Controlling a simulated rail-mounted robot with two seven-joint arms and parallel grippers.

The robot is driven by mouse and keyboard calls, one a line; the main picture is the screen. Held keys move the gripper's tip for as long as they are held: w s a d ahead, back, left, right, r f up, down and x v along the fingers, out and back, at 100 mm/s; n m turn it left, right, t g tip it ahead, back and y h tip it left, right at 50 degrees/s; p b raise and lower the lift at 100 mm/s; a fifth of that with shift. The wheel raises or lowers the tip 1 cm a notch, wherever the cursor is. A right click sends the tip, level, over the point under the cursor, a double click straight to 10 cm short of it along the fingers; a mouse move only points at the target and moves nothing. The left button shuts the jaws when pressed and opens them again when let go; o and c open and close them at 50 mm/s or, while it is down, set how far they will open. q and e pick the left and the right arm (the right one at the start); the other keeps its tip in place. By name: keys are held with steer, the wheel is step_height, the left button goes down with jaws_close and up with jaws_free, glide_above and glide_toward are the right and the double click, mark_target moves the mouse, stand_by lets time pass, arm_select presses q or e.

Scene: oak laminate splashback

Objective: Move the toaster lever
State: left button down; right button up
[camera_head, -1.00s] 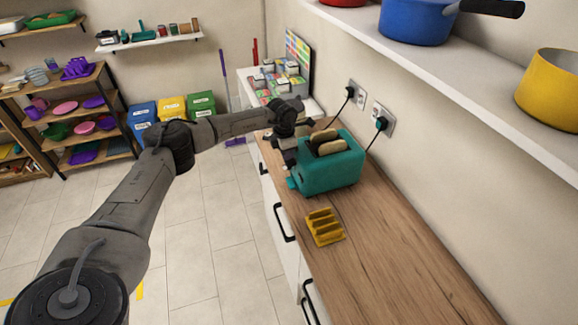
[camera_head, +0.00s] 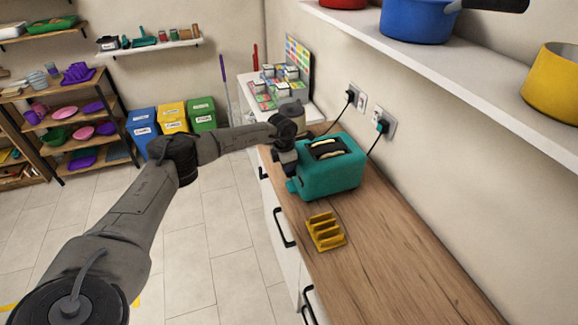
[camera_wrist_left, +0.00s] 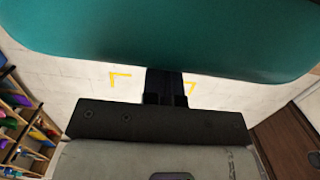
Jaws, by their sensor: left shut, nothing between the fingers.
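The teal toaster (camera_head: 335,177) stands upright on the wooden counter. Two bread slices (camera_head: 326,150) sit low in its slots, with only their tops showing. My left gripper (camera_head: 288,168) is at the toaster's left end, shut with nothing held. A small teal part (camera_head: 292,186) sticks out at that end beneath it; I cannot tell whether it is the lever. In the left wrist view the teal toaster body (camera_wrist_left: 165,35) fills the top, and the dark closed fingers (camera_wrist_left: 165,88) reach to its edge. The lever and any contact are hidden. My right gripper is not in view.
A yellow toast rack (camera_head: 325,232) stands on the counter in front of the toaster. Plugs with cords (camera_head: 381,127) are on the wall behind. A shelf with pots (camera_head: 415,22) hangs above right. The front counter (camera_head: 385,260) is clear.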

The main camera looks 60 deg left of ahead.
arm_select(q)
steer(key=shift+f, duration=0.8)
steer(key=shift+r, duration=0.25)
steer(key=shift+s+a+r+p, duration=0.1)
steer(key=shift+s+r+p, duration=0.25)
steer(key=shift+p, duration=0.2)
steer(key=shift+s+a+r+p, duration=0.1)
steer(key=shift+s+p, duration=0.35)
steer(key=shift+s, duration=0.1)
steer(key=shift+s+a+r+p, duration=0.1)
steer(key=shift+s+p, duration=0.35)
steer(key=shift+s, duration=0.05)
step_height(320, 180, up, 14)
steer(key=s, duration=0.1)
steer(key=shift+s+a+f+p, duration=0.15)
steer(key=shift+s+p, duration=0.05)
steer(key=shift+p, duration=0.2)
